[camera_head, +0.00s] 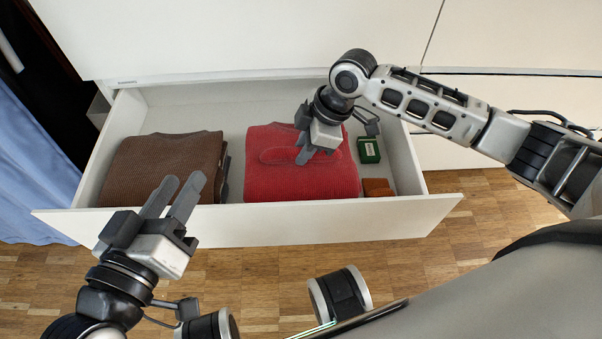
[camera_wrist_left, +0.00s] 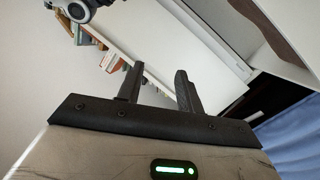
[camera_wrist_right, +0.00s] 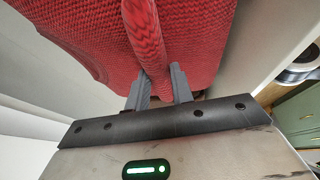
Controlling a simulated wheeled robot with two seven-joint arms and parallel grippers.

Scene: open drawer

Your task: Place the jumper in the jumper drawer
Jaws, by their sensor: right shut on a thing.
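A folded red jumper (camera_head: 295,184) lies in the middle of the open drawer (camera_head: 330,220), beside a folded brown jumper (camera_head: 165,165) on the left. My right gripper (camera_head: 306,160) reaches down onto the red jumper and is shut on a ridge of its fabric. In the right wrist view the fingers (camera_wrist_right: 160,88) pinch this raised fold of red knit (camera_wrist_right: 145,40). My left gripper (camera_head: 172,195) is open and empty, in front of the drawer at the left. In the left wrist view its fingers (camera_wrist_left: 160,85) stand apart with nothing between them.
A green box (camera_head: 369,150) and a small orange-brown box (camera_head: 378,188) lie in the drawer's right side. White drawer fronts (camera_head: 240,40) stand above. A blue cloth (camera_head: 30,160) hangs at the left. Wooden floor (camera_head: 250,270) is in front.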

